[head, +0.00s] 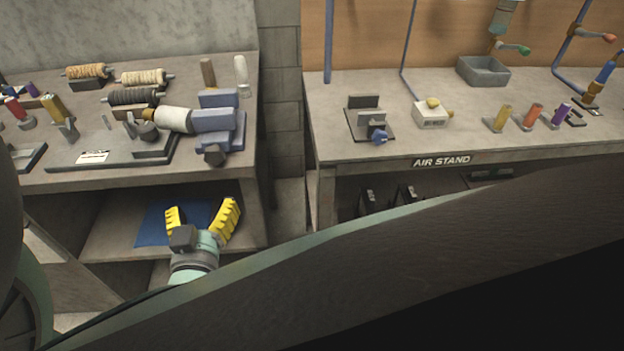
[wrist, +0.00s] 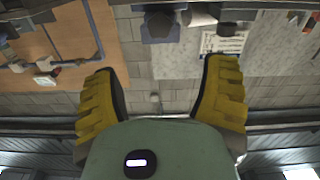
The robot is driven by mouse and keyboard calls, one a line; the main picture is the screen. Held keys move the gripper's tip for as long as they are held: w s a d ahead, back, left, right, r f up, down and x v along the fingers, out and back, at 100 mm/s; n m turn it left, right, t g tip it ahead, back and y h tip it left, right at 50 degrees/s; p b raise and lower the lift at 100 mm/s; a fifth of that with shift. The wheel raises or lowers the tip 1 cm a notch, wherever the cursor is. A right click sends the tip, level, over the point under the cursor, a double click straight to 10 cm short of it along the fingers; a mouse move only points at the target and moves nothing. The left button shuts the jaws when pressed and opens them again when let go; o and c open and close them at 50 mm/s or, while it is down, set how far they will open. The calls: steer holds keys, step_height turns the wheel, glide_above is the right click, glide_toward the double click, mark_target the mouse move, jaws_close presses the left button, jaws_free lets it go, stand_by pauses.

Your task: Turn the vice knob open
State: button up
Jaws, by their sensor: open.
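The blue-grey vice (head: 213,121) stands at the right end of the left bench in the head view, with a pale cylinder (head: 174,119) at its left side. Its dark knob (head: 215,155) faces the bench's front edge. The knob also shows at the top of the wrist view (wrist: 160,26), between and beyond the fingertips. My gripper (head: 204,211) is in front of the bench and below the knob in the head view. Its yellow fingers are spread and empty in the wrist view (wrist: 163,70). Nothing touches the knob.
The left bench (head: 75,186) holds rollers and several coloured handles; a blue mat (head: 155,225) lies on its lower shelf. The right bench (head: 340,150), marked AIR STAND, carries a small fixture with a blue knob (head: 379,137). A gap separates the benches.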

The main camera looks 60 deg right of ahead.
mark_target(212, 158)
steer(key=p+x, duration=0.1)
steer(key=x, duration=1.4)
steer(key=shift+d, duration=0.15)
steer(key=shift+o, duration=0.4)
steer(key=c, duration=1.3)
steer(key=shift+o, duration=0.2)
steer(key=shift+f+n+b, duration=0.35)
steer(key=shift+n+b, duration=0.05)
steer(key=shift+b, duration=0.85)
steer(key=n+b, duration=0.1)
steer(key=b, duration=0.2)
steer(key=shift+a+n, duration=0.2)
steer(key=shift+n, duration=0.2)
steer(key=shift+n+b, duration=0.7)
steer(key=shift+b, duration=0.3)
steer(key=shift+r+n, duration=0.3)
